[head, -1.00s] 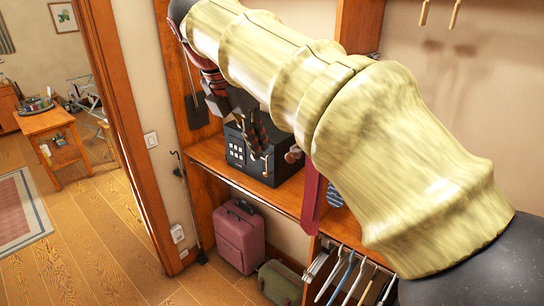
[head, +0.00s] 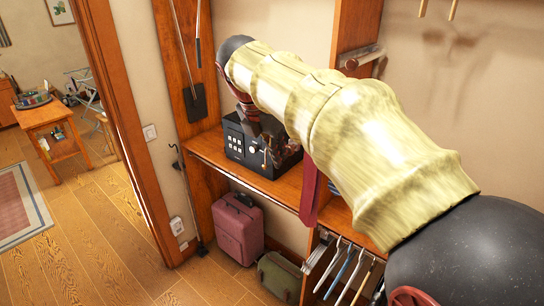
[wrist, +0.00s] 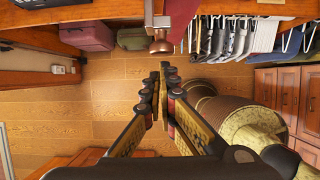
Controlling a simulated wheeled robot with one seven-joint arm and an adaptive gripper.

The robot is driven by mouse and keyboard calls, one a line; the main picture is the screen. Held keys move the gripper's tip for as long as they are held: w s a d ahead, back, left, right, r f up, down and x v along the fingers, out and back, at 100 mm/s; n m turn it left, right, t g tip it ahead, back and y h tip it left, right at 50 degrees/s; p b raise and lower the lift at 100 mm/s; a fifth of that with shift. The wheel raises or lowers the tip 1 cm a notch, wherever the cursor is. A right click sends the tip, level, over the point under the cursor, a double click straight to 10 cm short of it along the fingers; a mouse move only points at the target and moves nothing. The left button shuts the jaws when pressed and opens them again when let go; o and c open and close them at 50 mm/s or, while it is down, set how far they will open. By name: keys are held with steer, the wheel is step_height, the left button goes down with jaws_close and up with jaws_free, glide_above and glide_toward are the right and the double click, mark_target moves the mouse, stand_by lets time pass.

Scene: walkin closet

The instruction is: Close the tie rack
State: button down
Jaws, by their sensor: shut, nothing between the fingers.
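My gripper (wrist: 164,78) is shut and empty, its fingertips together in the middle of the wrist view. A round copper-coloured knob (wrist: 160,45) stands just beyond the fingertips there, apart from them in the picture; it looks like the front end of the tie rack. A dark red tie (head: 310,195) hangs below my arm in the head view. My arm hides its top and most of whatever holds it. A rail-like fitting with a bronze end (head: 360,58) sits on the wooden upright; I cannot tell whether it is part of the rack. My gripper shows partly in the head view (head: 272,145).
A black safe (head: 240,145) sits on the wooden shelf (head: 225,170) behind my gripper. A pink suitcase (head: 238,228) and a green bag (head: 280,276) stand below. Hanging clothes (wrist: 232,38) are at the right. Open floor (wrist: 110,95) lies left of my gripper.

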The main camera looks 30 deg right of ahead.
mark_target(289, 147)
steer(key=shift+d, duration=0.1)
steer(key=d, duration=0.1)
steer(key=w+d+p, duration=0.1)
steer(key=d, duration=0.1)
steer(key=d+p, duration=0.1)
steer(key=shift+w+d, duration=0.3)
steer(key=shift+w, duration=0.1)
steer(key=shift+s+a, duration=0.1)
steer(key=shift+a, duration=0.1)
